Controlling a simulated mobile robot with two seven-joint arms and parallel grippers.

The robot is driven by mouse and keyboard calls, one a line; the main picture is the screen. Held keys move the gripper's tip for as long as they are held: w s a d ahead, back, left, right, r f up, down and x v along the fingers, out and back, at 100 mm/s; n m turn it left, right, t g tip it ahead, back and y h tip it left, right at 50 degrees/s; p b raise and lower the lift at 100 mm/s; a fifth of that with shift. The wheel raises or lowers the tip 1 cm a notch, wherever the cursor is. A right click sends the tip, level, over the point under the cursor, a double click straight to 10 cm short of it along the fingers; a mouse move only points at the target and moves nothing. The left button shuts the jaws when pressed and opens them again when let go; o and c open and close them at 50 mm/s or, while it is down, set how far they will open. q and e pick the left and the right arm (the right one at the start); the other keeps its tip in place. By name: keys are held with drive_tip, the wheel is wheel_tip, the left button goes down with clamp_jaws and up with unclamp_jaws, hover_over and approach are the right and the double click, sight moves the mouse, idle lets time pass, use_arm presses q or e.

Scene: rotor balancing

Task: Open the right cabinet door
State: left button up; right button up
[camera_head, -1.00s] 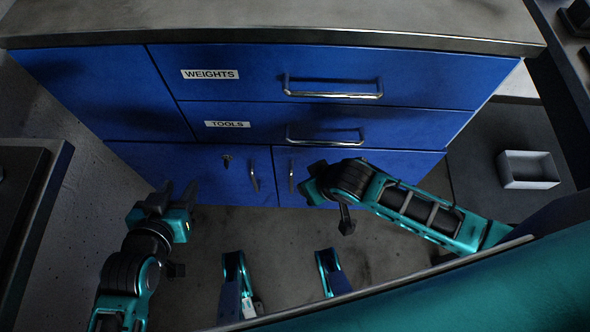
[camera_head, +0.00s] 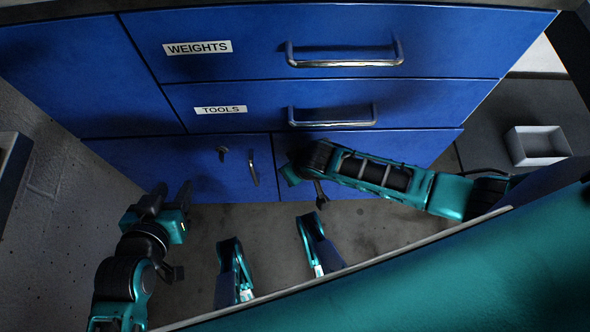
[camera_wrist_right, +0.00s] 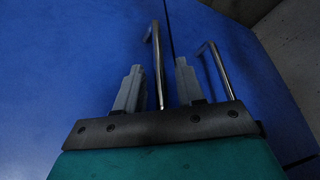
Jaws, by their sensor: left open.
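The blue cabinet's right door (camera_head: 420,147) is shut, level with the left door (camera_head: 150,165). My right arm reaches across it from the right, and its wrist hides that door's handle in the head view. In the right wrist view, my right gripper (camera_wrist_right: 158,67) has its fingers apart, with the right door's metal handle (camera_wrist_right: 156,40) showing between them; I cannot tell whether they touch it. The left door's handle (camera_head: 254,172) stands beside the seam. My left gripper (camera_head: 172,192) is open and empty, in front of the left door.
A key (camera_head: 222,153) sits in the left door. The WEIGHTS drawer (camera_head: 260,50) and TOOLS drawer (camera_head: 250,105) above are shut. A white bin (camera_head: 538,146) lies at the right. Bare floor (camera_head: 375,230) shows in front of the doors.

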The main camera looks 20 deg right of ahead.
clamp_jaws()
idle(0.4)
idle(0.4)
